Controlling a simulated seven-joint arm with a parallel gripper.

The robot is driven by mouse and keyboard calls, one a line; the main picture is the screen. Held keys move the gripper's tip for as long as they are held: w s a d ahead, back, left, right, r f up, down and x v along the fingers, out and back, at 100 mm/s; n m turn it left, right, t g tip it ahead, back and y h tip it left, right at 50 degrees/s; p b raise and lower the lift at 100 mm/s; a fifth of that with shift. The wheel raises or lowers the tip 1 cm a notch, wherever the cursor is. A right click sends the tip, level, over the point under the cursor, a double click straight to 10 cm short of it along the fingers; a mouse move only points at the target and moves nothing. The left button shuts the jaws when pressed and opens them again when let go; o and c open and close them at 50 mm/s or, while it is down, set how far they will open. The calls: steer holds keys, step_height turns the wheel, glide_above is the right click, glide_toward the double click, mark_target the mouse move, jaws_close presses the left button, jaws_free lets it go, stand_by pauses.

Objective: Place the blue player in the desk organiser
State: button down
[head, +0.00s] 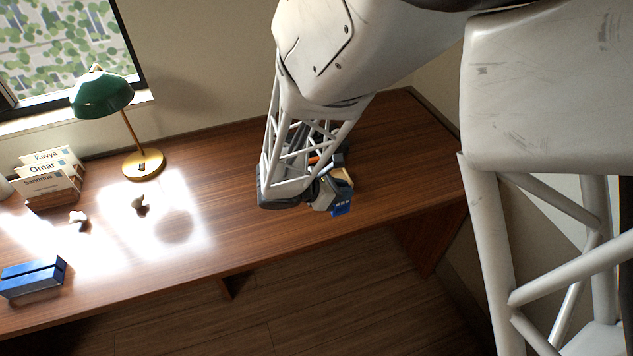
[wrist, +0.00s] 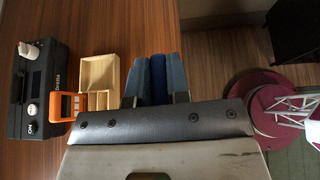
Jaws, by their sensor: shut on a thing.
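My gripper (wrist: 156,62) is shut on the blue player (wrist: 157,82), which shows as a dark blue strip between the two grey-blue fingers in the wrist view. In the head view a blue end of the player (head: 341,209) with small pale marks sticks out below my gripper (head: 322,194), near the desk's front edge. A light wooden tray with compartments (wrist: 97,72), seemingly the desk organiser, lies just left of the fingers in the wrist view. The player is beside it, not inside. In the head view my arm hides most of the tray (head: 345,175).
An orange device with a screen (wrist: 65,105) and a black box with white knobs (wrist: 40,90) stand left of the tray. A green lamp (head: 102,95), card holder (head: 50,178) and blue box (head: 33,278) are further left. The middle desk surface (head: 230,200) is clear.

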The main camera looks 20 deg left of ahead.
steer(key=shift+s+a+f, duration=0.1)
steer(key=shift+s+a, duration=0.05)
steer(key=shift+s, duration=0.8)
steer(key=shift+s+a+f, duration=0.1)
steer(key=shift+s, duration=0.85)
steer(key=shift+w+a, duration=0.1)
steer(key=shift+w, duration=0.05)
steer(key=w+a+f, duration=0.1)
steer(key=w+a, duration=0.9)
steer(key=w, duration=0.2)
steer(key=shift+f, duration=0.15)
steer(key=shift+w+f, duration=0.1)
steer(key=shift+f, duration=1.7)
steer(key=shift+f, duration=0.15)
steer(key=c, duration=1.1)
jaws_free()
